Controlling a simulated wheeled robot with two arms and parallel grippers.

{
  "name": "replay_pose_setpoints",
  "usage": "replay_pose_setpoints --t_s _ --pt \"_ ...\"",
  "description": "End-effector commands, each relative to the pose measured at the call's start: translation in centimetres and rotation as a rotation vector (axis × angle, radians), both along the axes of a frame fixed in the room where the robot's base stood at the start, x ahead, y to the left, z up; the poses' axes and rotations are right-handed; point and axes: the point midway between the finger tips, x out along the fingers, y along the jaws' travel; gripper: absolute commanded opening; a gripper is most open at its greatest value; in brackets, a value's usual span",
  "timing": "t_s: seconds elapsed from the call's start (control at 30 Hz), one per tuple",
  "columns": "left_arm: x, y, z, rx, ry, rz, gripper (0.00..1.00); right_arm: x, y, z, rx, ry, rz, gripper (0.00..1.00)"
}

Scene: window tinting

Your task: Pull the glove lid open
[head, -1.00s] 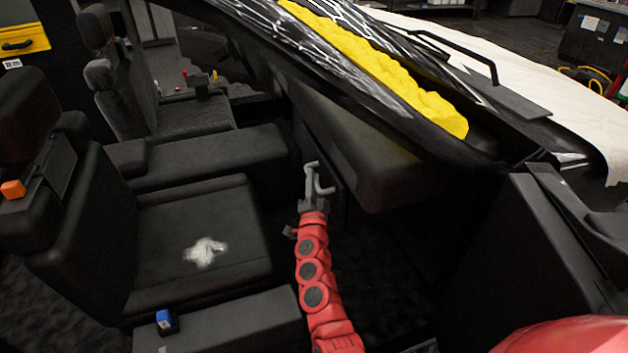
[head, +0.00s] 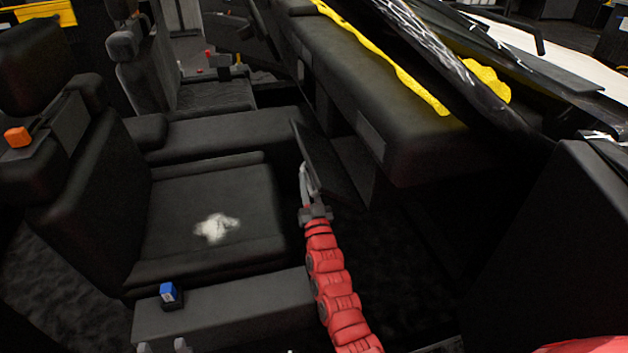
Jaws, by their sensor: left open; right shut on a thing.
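The glove lid (head: 326,168) is a thin dark panel below the dashboard. It stands swung out toward the seat, with a dark opening (head: 352,160) behind it under the dash. My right gripper (head: 305,172), on the red arm, is shut on the lid's outer edge. The exact contact is hard to see, dark on dark. My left gripper (head: 164,346) shows only as two grey fingertips at the bottom edge. They are apart, with nothing seen between them, far from the lid; the rest of it is out of view.
The black dashboard (head: 400,125) overhangs the lid, with a yellow cloth (head: 395,70) along its top. The passenger seat (head: 205,190) carries a white patch. A blue item (head: 168,292) sits on the near sill. The dark footwell is open below the lid.

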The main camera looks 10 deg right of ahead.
Motion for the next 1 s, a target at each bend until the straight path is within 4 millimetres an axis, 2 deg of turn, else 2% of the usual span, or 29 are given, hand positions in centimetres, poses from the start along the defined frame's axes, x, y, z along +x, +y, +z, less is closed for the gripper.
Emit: replay_pose_setpoints --t_s 0.03,0.1,0.4,1.0 --pt "0.0 0.0 -0.8 0.000 0.000 0.000 0.50 0.0 0.3 -1.0 -0.040 0.002 0.002 0.00" --pt "0.0 0.0 -1.3 0.000 0.000 0.000 0.50 0.0 0.4 -1.7 -0.096 0.000 0.002 0.00" --pt "0.0 0.0 -2.5 0.000 0.000 0.000 0.50 0.0 0.7 -3.7 -0.270 -0.009 0.001 0.00" --pt "0.0 0.0 -2.9 0.000 0.000 0.000 0.50 0.0 0.8 -4.4 -0.347 -0.013 0.000 0.00"
